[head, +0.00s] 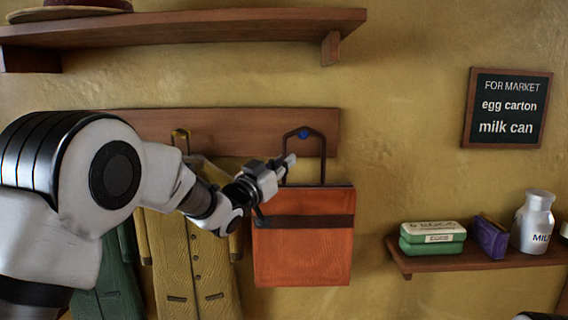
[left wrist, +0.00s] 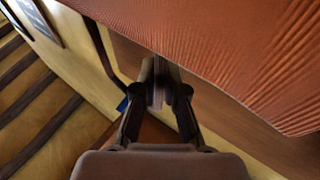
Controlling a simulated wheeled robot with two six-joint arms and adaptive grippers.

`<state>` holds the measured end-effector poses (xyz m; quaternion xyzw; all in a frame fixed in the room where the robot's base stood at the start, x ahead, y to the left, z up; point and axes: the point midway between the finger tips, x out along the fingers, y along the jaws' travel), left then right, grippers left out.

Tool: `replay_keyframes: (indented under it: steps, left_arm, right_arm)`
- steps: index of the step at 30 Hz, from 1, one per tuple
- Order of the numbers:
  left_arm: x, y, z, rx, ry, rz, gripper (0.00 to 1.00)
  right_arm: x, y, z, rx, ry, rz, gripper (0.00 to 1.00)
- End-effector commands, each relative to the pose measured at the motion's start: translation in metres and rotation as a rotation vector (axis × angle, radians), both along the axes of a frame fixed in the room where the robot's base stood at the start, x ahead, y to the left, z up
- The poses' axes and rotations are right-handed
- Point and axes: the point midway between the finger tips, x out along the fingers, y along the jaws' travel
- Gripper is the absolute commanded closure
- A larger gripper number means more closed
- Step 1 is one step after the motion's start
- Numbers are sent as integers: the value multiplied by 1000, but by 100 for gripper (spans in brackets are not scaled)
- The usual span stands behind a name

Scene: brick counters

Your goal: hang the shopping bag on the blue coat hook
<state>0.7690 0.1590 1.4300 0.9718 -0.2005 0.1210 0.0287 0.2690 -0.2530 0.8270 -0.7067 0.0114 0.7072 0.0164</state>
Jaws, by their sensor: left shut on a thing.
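The orange shopping bag (head: 303,255) with a dark band hangs upright, its dark handle loop rising above it. The blue coat hook (head: 303,134) shows just below the top of that loop, against the wooden rail. I cannot tell whether the handle rests on the hook or is in front of it. My left gripper (head: 287,162) is at the left side of the handle, shut on the bag's handle. In the left wrist view its closed fingers (left wrist: 162,85) hide the grip point; the bag's orange cloth (left wrist: 230,45) fills the top and a bit of blue (left wrist: 122,104) shows. My right gripper is out of view.
A yellow hook (head: 180,134) on the rail (head: 240,130) stands left of the bag, with coats (head: 195,265) hanging below. A shelf (head: 200,30) is above. At right, a small shelf (head: 470,264) holds a green egg carton (head: 432,238), a purple box (head: 489,236) and a milk can (head: 533,222).

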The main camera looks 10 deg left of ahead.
Motion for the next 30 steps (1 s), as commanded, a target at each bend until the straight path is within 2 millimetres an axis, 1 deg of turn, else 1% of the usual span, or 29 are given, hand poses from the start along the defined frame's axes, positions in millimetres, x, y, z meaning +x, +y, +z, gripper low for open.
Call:
replay_keyframes:
  steps: [1, 2, 3, 4, 12, 14, 16, 20, 24, 27, 30]
  left_arm:
    - [0, 0, 1, -1, -2, 0, 86]
    - [0, 0, 1, -1, -2, 0, 76]
    - [0, 0, 1, -1, -2, 0, 61]
    - [0, 0, 1, -1, -2, 0, 60]
    - [-1, 0, -1, 0, 1, 0, 60]
    - [-3, 2, -1, 1, 2, 0, 60]
    - [-10, 5, -3, 0, 1, 0, 60]
    - [-35, 16, -10, -3, 4, 1, 60]
    - [-69, 30, -18, -4, 1, 1, 60]
    - [-89, 38, -24, -4, 1, 0, 60]
    - [-102, 44, -27, -4, -1, 0, 60]
  right_arm:
    - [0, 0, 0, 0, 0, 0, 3]
    - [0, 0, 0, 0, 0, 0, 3]
    - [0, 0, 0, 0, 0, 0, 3]
    - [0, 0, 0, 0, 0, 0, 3]
    - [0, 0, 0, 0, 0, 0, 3]
    - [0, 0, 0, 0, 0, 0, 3]
    - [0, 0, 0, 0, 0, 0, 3]
    - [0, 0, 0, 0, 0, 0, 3]
    - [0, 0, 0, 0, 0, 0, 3]
    - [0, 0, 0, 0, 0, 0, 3]
    - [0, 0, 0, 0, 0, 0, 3]
